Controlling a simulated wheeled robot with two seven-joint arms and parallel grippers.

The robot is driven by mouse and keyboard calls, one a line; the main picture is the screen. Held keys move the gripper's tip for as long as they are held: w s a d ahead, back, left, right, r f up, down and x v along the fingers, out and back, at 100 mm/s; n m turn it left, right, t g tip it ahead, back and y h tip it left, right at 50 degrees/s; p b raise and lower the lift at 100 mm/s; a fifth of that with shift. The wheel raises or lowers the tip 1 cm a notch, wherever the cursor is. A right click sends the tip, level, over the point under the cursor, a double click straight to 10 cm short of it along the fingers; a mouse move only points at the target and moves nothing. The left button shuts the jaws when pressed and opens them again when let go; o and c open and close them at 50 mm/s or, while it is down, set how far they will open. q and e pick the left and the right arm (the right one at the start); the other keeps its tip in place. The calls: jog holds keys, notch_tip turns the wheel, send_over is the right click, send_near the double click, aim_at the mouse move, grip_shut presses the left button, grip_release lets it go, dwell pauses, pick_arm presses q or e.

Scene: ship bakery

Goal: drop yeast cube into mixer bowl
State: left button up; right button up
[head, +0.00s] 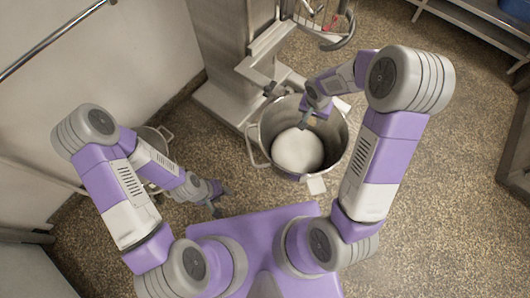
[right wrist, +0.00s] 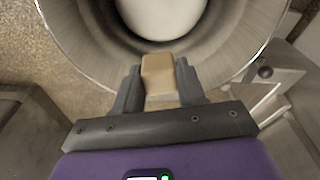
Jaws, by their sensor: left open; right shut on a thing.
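The mixer bowl (head: 338,138) is a large metal bowl with side handles, standing by the mixer. A white rounded mass (head: 297,150) lies in it. In the right wrist view the bowl's inner wall (right wrist: 90,45) surrounds the white mass (right wrist: 162,14). My right gripper (right wrist: 158,85) is shut on the yeast cube (right wrist: 157,70), a tan block. In the head view this gripper (head: 306,120) is at the bowl's opening, over its far part; the cube is too small there to make out surely. My left gripper (head: 221,203) is open and empty, left of the bowl and apart from it.
The mixer's grey column and base (head: 225,105) stand behind the bowl, with a wire guard (head: 325,22) above. Another metal pot (head: 152,140) is partly hidden behind my left arm. A shelf (head: 475,25) stands at upper right. The speckled floor at right is clear.

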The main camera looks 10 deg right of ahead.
jog(key=shift+f, duration=0.65)
jog(key=o, duration=1.1)
jog(key=r, duration=0.2)
jog(key=r+p, duration=0.1)
jog(key=r, duration=0.2)
jog(key=s+r+p, duration=0.1)
jog(key=r, duration=0.1)
jog(key=shift+a+r, duration=0.3)
jog(key=shift+a, duration=0.05)
